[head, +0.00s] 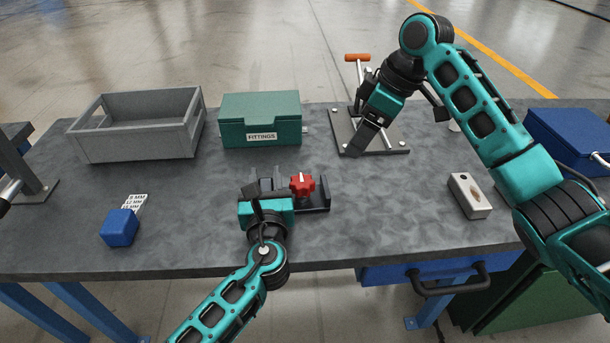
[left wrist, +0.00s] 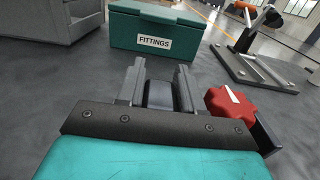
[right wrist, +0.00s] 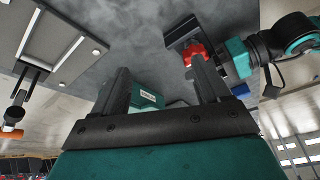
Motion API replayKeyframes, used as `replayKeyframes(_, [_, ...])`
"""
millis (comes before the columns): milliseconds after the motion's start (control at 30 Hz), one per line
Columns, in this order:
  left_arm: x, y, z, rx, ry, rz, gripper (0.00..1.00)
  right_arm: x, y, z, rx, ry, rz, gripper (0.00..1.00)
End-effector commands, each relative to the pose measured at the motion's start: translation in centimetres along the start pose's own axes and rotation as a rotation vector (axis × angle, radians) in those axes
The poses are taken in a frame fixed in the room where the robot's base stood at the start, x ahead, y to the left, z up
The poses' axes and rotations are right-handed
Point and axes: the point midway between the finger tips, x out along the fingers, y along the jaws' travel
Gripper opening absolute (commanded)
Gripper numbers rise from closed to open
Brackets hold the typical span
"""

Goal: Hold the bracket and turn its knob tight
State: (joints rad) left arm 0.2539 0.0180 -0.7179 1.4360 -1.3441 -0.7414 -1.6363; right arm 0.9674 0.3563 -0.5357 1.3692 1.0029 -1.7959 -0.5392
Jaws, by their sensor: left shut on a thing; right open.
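The dark bracket (head: 318,197) stands on the table near its front middle, with a red lobed knob (head: 302,185) carrying a white mark. The knob also shows to the right of the fingers in the left wrist view (left wrist: 231,104). My left gripper (head: 266,186) is shut on the bracket's left part, beside the knob; the fingers hide some of it. My right gripper (head: 358,148) is open and empty, up and right of the knob, pointing down. In the right wrist view the knob (right wrist: 195,54) shows beyond the right-hand finger, not between the fingers.
A grey open crate (head: 140,145) and a green FITTINGS box (head: 260,128) stand at the back. A clamp on a plate (head: 385,141) is behind my right gripper. A blue cube (head: 120,227), a beige block (head: 470,196) and a blue box (head: 565,140) are at the sides.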

Motion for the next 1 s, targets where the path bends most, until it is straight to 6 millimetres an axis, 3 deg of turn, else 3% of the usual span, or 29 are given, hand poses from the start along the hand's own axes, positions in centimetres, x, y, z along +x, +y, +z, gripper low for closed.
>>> replayKeyframes(100, [-0.2,0.1,-0.8,0.003,0.015,0.000,0.00,-0.2,-2.2,-2.9,-0.230,0.004,-0.067,0.75])
replayKeyframes(200, [-0.2,0.1,-0.8,0.003,0.015,0.000,0.00,-0.4,-3.4,-4.3,-0.361,0.007,-0.107,0.75])
replayKeyframes(433, [-0.2,0.1,-0.8,0.003,0.015,0.000,0.00,0.3,-4.6,-5.2,-0.472,0.010,-0.142,0.75])
replayKeyframes(1000, [-0.2,0.1,-0.8,0.003,0.015,0.000,0.00,10.1,-6.0,-5.0,-0.470,0.011,-0.141,0.75])
